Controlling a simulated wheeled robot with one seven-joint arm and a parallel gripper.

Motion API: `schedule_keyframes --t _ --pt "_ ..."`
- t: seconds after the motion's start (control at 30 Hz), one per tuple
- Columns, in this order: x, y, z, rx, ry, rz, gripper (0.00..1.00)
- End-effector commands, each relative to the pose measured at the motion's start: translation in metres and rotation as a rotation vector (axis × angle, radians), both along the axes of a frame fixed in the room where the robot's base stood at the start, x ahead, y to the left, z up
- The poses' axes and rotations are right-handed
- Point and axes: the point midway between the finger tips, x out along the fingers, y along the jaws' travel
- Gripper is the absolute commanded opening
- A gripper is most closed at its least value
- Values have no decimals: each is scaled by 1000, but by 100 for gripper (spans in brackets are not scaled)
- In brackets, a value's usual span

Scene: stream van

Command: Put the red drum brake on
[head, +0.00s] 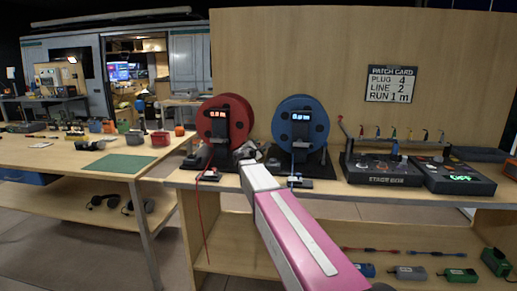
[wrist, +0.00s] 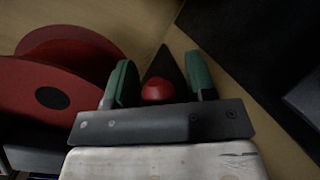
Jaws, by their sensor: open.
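The red drum (head: 237,103) stands upright at the left of the bench, its display reading about 0.0 m. It also shows at the left of the wrist view (wrist: 45,100). My gripper (head: 245,147) is just right of the red drum's base. In the wrist view, my gripper (wrist: 160,76) is open, with one green-padded finger on each side of a round red knob (wrist: 158,91), probably the brake's. I cannot tell whether either finger touches the knob. The brake's lever and position are hidden; the knob is not clear in the head view.
The blue drum (head: 302,104) stands close to the right of my gripper. A stage box (head: 383,171) and a box with a green display (head: 457,179) are further right. A red cable (head: 203,220) hangs over the bench's front edge. Another table (head: 60,155) is at left.

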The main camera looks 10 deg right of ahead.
Motion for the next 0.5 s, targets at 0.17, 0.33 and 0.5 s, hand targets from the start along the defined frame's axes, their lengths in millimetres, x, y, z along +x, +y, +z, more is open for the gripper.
schedule_keyframes --t 0.17,0.33,0.5 --pt "0 0 0 0 0 0 34" --pt "0 0 0 0 0 0 0" --pt "0 1 0 -8 3 1 0"
